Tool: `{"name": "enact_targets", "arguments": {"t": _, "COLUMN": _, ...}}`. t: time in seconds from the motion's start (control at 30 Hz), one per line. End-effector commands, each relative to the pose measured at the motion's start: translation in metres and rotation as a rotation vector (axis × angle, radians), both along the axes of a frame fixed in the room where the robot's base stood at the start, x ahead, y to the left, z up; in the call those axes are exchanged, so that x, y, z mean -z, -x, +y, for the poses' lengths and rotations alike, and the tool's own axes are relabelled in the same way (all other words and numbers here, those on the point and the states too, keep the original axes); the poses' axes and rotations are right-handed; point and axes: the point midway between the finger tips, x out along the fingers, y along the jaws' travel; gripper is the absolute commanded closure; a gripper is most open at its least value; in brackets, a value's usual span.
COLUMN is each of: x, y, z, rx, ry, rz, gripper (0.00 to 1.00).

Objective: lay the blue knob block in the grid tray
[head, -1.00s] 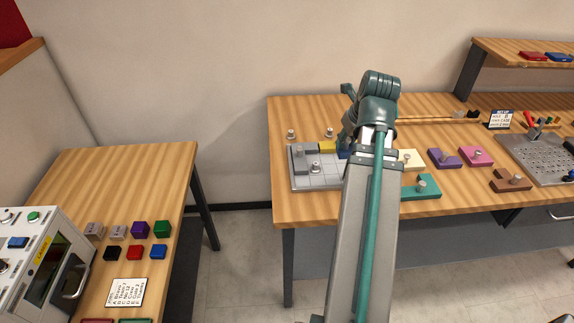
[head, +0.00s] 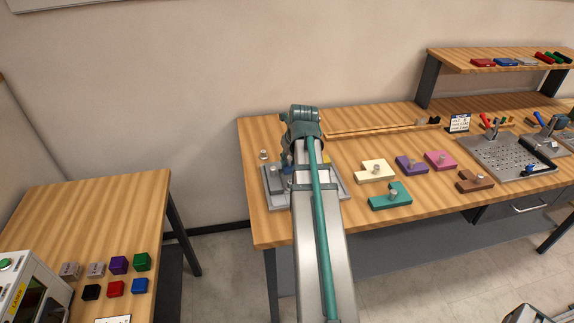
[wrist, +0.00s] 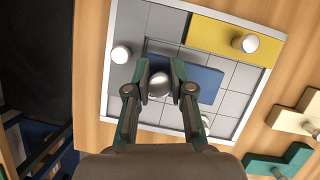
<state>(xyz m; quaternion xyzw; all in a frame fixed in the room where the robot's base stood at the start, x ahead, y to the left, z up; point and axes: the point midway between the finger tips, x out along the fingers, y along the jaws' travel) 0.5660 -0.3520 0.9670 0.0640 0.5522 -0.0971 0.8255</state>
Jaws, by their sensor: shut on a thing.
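The blue knob block (wrist: 208,84) is in my gripper (wrist: 159,76), whose two fingers are shut on its silver knob (wrist: 159,86). The block is over the grid tray (wrist: 112,105); I cannot tell if it touches the tray floor. A grey block with a knob (wrist: 124,38) lies at the tray's left side, and a yellow block (wrist: 215,36) lies along its far edge. Another knob shows behind my right finger (wrist: 205,121).
Right of the tray lie loose knob blocks: cream (head: 370,174), teal (head: 382,202), purple (head: 408,168), pink (head: 436,163) and brown (head: 468,183). A perforated plate (head: 500,160) is farther right. A separate table (head: 70,215) with small cubes stands left across a gap.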

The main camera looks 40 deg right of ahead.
Motion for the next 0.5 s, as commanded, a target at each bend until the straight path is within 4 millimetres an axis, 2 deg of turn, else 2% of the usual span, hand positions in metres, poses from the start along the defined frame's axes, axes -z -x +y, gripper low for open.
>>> {"name": "enact_targets", "arguments": {"t": 0.33, "x": 0.016, "y": -0.014, "z": -0.003, "rx": 0.000, "ry": 0.000, "rz": 0.000, "gripper": 1.00}}
{"name": "enact_targets", "arguments": {"t": 0.5, "x": 0.036, "y": -0.012, "z": -0.002, "rx": 0.001, "ry": -0.001, "rz": 0.001, "gripper": 1.00}}
